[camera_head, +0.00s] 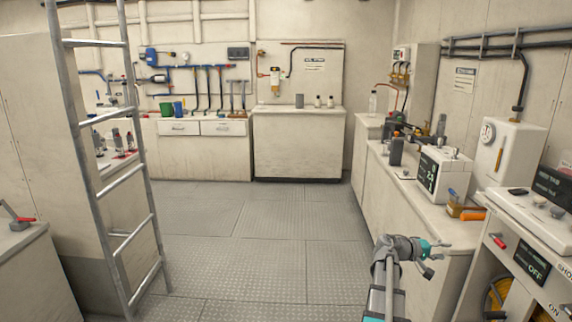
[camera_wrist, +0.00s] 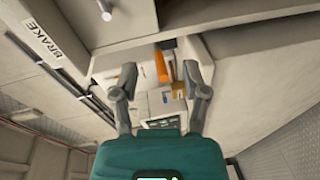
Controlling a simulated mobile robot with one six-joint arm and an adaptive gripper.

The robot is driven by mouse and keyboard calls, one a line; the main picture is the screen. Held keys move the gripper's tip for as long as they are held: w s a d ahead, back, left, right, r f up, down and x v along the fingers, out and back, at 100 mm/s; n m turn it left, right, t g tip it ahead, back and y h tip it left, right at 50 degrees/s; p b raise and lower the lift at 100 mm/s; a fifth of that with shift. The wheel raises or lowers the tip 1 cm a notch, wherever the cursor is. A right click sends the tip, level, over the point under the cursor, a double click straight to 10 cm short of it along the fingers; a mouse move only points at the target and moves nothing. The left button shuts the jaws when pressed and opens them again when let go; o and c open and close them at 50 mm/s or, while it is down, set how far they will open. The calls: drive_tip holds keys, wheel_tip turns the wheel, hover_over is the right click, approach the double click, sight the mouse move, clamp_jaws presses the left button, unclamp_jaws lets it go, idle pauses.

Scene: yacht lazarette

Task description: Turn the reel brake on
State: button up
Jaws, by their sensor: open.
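A pale reel cabinet stands at the right edge of the head view, with a dark display (camera_head: 532,264) reading OFF and part of an ON label below it. A short red handle (camera_head: 497,241) sticks out of its front. A yellow reel (camera_head: 497,297) shows partly in the opening beneath. In the wrist view, a BRAKE label (camera_wrist: 43,40) lies at upper left, and a pale round-ended peg (camera_wrist: 105,10) is at the top; I cannot tell if it is the brake control. My gripper (camera_head: 434,258) is open and empty, left of the cabinet and apart from it; its fingers also show in the wrist view (camera_wrist: 160,72).
A counter (camera_head: 440,230) runs along the right wall, with an orange cylinder (camera_head: 472,214) and a white instrument box (camera_head: 445,174) on it. A metal ladder (camera_head: 120,180) stands at left. The grey floor (camera_head: 240,235) in the middle is clear.

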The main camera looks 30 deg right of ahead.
drive_tip(key=w+a+f+n+t+y, duration=0.15)
drive_tip(key=w+a+f, duration=0.35)
drive_tip(key=a, duration=0.5)
drive_tip(key=w+a+f+t+y, duration=0.3)
drive_tip(key=w+a, duration=0.4)
drive_tip(key=a, duration=0.3)
drive_tip(key=w+a+f+n+t+y, duration=0.15)
drive_tip(key=w+a+f, duration=0.35)
drive_tip(key=a, duration=0.6)
drive_tip(key=a+f+n+t+y, duration=0.3)
drive_tip(key=a+y, duration=0.6)
drive_tip(key=a, duration=2.5)
wheel_tip(320, 180, up, 26)
drive_tip(key=n+g+p, duration=0.1)
drive_tip(key=p, duration=2.5)
drive_tip(key=shift+w+d, duration=0.15)
drive_tip(key=shift+w, duration=0.2)
drive_tip(key=shift+f, duration=0.1)
